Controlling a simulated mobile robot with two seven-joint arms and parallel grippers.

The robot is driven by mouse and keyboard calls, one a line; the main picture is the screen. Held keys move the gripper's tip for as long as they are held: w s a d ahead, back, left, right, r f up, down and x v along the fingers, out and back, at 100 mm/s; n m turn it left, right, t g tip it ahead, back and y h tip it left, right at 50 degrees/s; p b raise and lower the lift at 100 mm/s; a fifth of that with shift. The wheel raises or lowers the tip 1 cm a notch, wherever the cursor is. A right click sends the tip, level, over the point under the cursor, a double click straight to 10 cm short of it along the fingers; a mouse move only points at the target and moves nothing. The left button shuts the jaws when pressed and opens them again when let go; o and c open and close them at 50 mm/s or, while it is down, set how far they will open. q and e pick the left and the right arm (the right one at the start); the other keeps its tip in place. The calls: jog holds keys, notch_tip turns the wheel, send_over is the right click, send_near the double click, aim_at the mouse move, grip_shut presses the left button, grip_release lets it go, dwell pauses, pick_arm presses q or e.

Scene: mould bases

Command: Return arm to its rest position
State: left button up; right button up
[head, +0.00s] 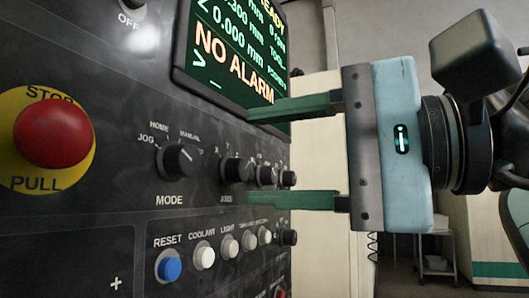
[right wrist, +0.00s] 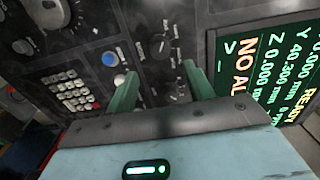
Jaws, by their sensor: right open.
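My right gripper (head: 292,155) comes in from the right in the head view. Its two green fingers are apart, with nothing between them, in front of the machine's control panel (head: 120,215). The fingers also show in the right wrist view (right wrist: 160,92), pointing at the panel. In the head view the fingertips overlap the right part of the panel, near the axis knobs (head: 236,169). I cannot tell whether they touch it. My left gripper is not in view.
A red stop button (head: 53,135) on a yellow disc stands out at the left. A mode knob (head: 178,159), a blue reset button (head: 169,267) and white buttons are on the panel. A screen (head: 230,60) reads NO ALARM. A cart (head: 437,255) stands behind at the right.

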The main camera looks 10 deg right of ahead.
jog(key=shift+f, duration=0.1)
dwell(0.3)
